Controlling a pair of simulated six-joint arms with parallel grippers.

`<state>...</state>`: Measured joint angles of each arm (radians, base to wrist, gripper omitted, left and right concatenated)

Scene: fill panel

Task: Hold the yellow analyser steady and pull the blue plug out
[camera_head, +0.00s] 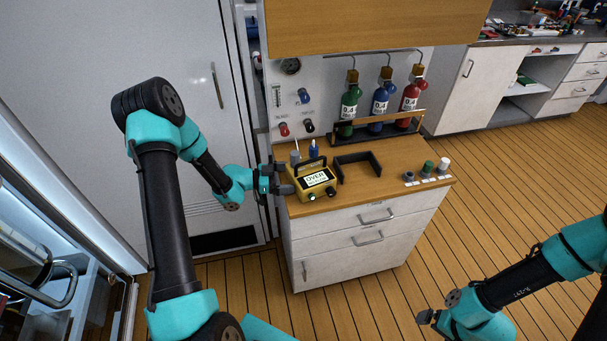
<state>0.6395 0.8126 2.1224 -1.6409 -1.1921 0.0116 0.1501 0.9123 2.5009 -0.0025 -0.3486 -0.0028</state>
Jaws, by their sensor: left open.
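The yellow analyser (301,190) sits on the wooden cabinet top near its left front edge, with a lit screen reading "OVER" and a dark handle. A blue plug (314,150) stands upright at its back, beside a similar grey one (295,156). I cannot see how either joins the analyser. My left gripper (287,178) is open at the analyser's left side, with its fingers pointing at it; I cannot tell whether they touch. My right gripper (428,317) is low at the right, over the floor and far from the analyser; its jaws are too small to read.
A dark open bracket (357,165) lies right of the analyser. Several small caps, including a green one (428,167), stand at the right edge. Green, blue and red bottles (411,97) stand in a rack behind. The wall panel carries a blue fitting (304,96) and a red one (284,129).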

